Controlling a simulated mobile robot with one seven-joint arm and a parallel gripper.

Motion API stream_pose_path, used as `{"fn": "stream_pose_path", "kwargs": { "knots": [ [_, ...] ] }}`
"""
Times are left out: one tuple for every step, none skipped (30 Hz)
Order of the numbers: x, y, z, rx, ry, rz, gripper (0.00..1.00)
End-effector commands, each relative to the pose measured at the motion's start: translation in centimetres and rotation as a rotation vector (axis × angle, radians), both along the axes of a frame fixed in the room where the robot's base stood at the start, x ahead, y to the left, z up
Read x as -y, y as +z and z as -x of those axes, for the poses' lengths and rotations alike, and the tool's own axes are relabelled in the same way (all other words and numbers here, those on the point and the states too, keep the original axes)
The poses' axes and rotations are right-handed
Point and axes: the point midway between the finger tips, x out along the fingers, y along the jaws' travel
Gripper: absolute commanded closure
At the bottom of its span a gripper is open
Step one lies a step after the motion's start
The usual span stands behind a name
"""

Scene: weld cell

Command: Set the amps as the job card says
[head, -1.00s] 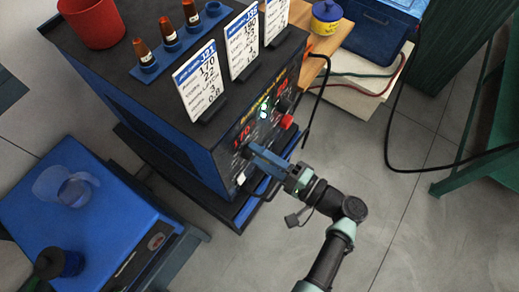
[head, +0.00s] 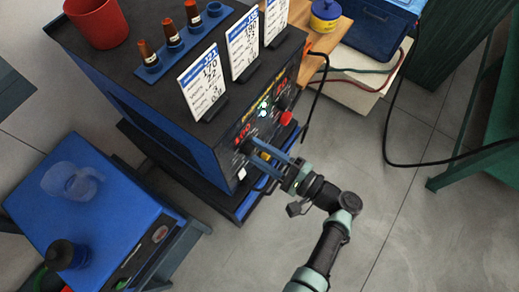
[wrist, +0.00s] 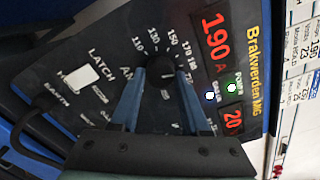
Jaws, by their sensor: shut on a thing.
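My gripper (head: 262,152) reaches the front panel of the black and blue welder (head: 190,150). In the wrist view my gripper (wrist: 162,80) is shut on the dark round amps knob (wrist: 160,70), with one finger on each side. Numbers from 110 upward ring the knob. The red amps display (wrist: 215,35) reads 190 A. Three white cards stand on top of the welder: a near card (head: 204,83) headed J21 with 170 as its top number, a middle card (head: 243,42) and a far card (head: 276,18). The smaller print is hard to read.
A lower red display (wrist: 233,121) reads 20. A white latch switch (wrist: 80,77) sits left of the knob. A red cup (head: 97,22) and a blue rack (head: 180,45) of brown-tipped pieces stand on the welder. A blue cart (head: 120,200) stands at lower left.

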Motion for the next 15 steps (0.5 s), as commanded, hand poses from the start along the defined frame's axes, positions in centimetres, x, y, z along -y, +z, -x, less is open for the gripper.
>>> {"fn": "stream_pose_path", "kwargs": {
  "knots": [
    [0.03,-0.04,0.02,0.0,-0.001,0.0,1.0],
    [0.04,-0.04,0.03,0.0,-0.001,0.0,1.0],
    [0.04,-0.04,0.03,0.0,-0.001,0.0,1.0],
    [0.04,-0.04,0.03,0.0,-0.001,0.0,1.0],
    [0.04,-0.04,0.03,0.0,-0.001,0.0,1.0],
    [0.04,-0.04,0.03,0.0,-0.001,0.0,0.51],
    [0.04,-0.04,0.03,0.0,-0.001,0.0,0.45],
    [0.03,-0.04,0.02,0.001,-0.001,0.001,0.4],
    [0.03,-0.04,0.02,0.001,-0.001,0.001,0.33],
    [0.03,-0.04,0.02,0.001,-0.001,0.001,0.27],
    [0.03,-0.04,0.02,0.001,-0.001,0.001,0.25],
    [0.02,-0.02,0.02,0.001,-0.001,0.001,0.25],
    [0.02,-0.02,0.02,0.001,-0.001,0.001,0.25],
    [0.02,-0.02,0.02,0.001,-0.001,0.001,0.25],
    [0.02,-0.02,0.01,0.001,-0.001,0.001,0.25]
  ]
}}
